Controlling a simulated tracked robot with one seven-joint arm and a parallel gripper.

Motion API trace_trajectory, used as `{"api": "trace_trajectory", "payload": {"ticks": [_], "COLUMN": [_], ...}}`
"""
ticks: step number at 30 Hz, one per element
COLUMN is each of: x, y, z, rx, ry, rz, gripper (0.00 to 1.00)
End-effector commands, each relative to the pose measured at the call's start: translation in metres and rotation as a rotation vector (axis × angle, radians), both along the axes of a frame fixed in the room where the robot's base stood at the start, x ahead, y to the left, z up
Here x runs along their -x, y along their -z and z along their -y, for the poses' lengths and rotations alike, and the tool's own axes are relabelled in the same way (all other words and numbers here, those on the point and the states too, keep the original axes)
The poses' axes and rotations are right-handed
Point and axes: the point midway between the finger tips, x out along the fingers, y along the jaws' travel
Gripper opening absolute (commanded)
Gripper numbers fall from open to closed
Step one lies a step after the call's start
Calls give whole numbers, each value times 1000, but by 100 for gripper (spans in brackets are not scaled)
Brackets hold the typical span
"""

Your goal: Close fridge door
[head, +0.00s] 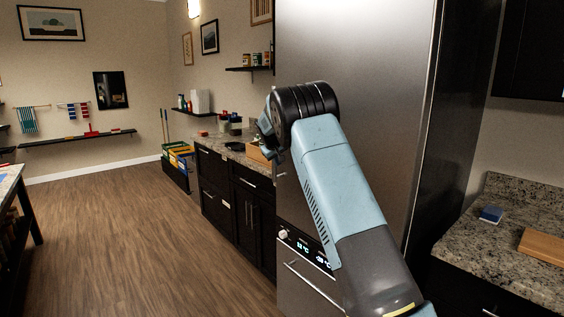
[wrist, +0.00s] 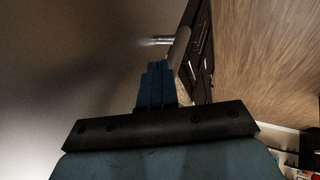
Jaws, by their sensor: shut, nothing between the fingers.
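The fridge (head: 375,50) is a tall brushed-steel unit that fills the middle of the head view, with its dark side (head: 460,120) to the right. In the wrist view my gripper (wrist: 157,68) is shut and empty. The grey door surface (wrist: 70,60) lies to its left, and a metal bar (wrist: 179,46), likely a handle, is just beyond the fingertips. Contact and the door's angle cannot be told.
Dark cabinets with a granite counter (head: 232,148) stand left of the fridge. Another granite counter (head: 510,245) at right holds a blue sponge (head: 491,214) and a wooden board (head: 543,245). The wooden floor (head: 130,230) is clear at left.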

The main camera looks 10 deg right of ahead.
Motion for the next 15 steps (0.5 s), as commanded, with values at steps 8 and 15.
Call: {"api": "trace_trajectory", "payload": {"ticks": [8, 15], "x": [30, 46], "y": [-48, -70], "z": [-15, -22], "rx": [-3, -2], "ry": [-3, -3], "rz": [6, 5], "gripper": [0, 0]}}
